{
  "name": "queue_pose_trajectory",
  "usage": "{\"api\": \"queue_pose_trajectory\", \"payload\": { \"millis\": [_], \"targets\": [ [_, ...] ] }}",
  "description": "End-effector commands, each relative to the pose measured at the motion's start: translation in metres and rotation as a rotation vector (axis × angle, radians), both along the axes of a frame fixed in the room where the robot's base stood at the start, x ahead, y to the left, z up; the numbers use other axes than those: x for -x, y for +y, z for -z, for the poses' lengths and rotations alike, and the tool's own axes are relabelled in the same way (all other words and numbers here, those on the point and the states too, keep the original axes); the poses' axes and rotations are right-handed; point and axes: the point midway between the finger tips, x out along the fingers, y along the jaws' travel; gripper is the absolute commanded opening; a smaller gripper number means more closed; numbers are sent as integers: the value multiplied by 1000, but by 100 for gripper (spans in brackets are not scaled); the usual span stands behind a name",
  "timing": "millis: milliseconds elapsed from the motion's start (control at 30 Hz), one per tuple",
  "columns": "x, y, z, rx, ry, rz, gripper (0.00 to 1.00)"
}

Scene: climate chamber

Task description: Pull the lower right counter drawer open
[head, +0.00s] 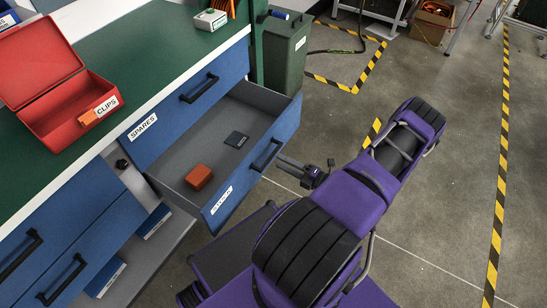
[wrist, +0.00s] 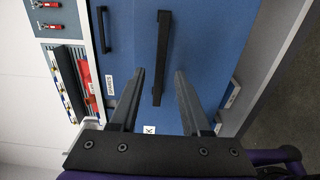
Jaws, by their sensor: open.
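The lower right drawer (head: 229,131) of the blue counter stands open in the head view. Its blue front also fills much of the wrist view (wrist: 205,45). It carries a black bar handle (head: 266,155) and a white label. An orange-brown block and a flat dark square lie inside. My gripper (head: 279,166) is open and empty just outside the drawer front, close to the handle. In the wrist view the handle (wrist: 162,50) shows between the two open fingers (wrist: 159,73). I cannot tell whether the fingertips reach around it.
The drawer above, labelled SPARES (head: 190,92), is shut. An open red CLIPS box (head: 60,112) stands on the green counter top (head: 130,45). A green bin (head: 283,52) stands beyond the counter. The floor (head: 440,180) to the right is clear, with yellow-black tape.

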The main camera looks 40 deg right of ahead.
Motion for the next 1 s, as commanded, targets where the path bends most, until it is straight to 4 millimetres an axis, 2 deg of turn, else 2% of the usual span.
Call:
{"api": "queue_pose_trajectory", "payload": {
  "millis": [33, 300, 500, 700, 1000],
  "targets": [
    [13, -6, 0, 1, 2, 5, 47],
    [74, -28, 1, 1, 1, 4, 47],
    [105, -39, 0, 2, -1, 2, 47],
    [116, -42, 0, 0, 0, 1, 47],
    [116, -43, 0, 0, 0, 1, 47]
  ]
}}
